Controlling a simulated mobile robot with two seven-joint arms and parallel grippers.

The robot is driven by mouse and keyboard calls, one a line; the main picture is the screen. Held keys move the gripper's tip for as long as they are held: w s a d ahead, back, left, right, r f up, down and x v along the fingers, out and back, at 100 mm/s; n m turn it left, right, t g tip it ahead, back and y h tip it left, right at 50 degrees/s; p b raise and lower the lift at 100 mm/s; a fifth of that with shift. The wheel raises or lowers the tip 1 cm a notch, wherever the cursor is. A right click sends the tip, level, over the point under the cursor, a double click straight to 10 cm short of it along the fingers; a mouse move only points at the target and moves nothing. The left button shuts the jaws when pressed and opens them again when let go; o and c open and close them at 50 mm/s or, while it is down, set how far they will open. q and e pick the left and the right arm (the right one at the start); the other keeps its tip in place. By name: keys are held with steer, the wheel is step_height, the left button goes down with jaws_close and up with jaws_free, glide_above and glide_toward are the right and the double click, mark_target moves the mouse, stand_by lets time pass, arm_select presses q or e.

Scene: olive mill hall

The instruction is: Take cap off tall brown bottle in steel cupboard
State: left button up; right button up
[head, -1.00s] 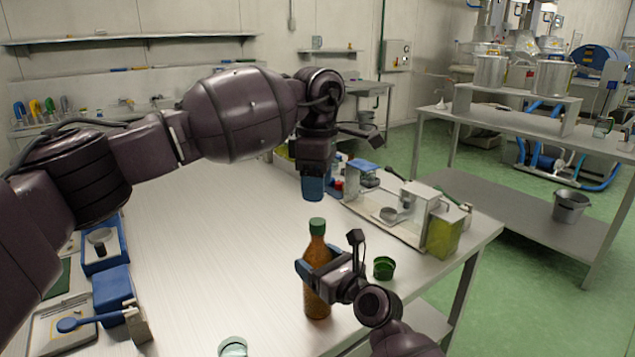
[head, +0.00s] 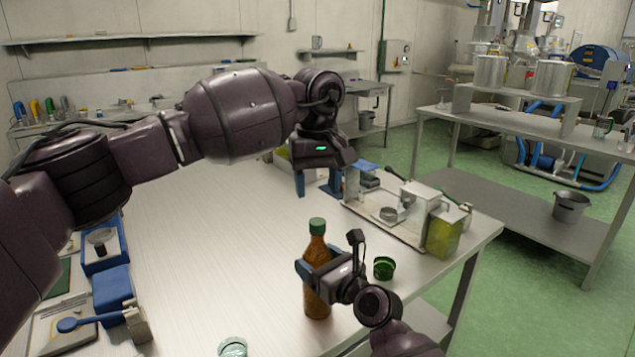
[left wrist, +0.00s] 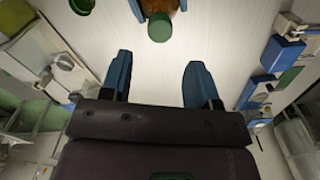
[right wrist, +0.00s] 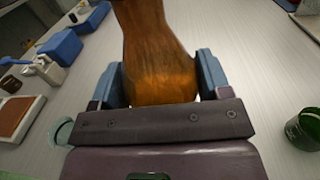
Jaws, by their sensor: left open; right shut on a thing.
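The tall brown bottle (head: 318,290) stands upright near the front right of the steel table, with its green cap (head: 317,226) on top. My right gripper (head: 312,272) is shut around the bottle's body, and the brown glass (right wrist: 160,60) fills the space between its blue fingers in the right wrist view. My left gripper (head: 318,188) is open and empty, above and behind the bottle, apart from the cap. In the left wrist view the green cap (left wrist: 159,27) lies beyond the open fingertips (left wrist: 158,65). No steel cupboard can be made out.
A small green open container (head: 383,268) stands right of the bottle. A glass (head: 233,346) is at the front edge. A tray with apparatus (head: 385,210) stands behind right, blue boxes (head: 112,290) at left. The table's middle is clear.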

mark_target(318, 221)
arm_select(q)
steer(key=shift+f, duration=3.95)
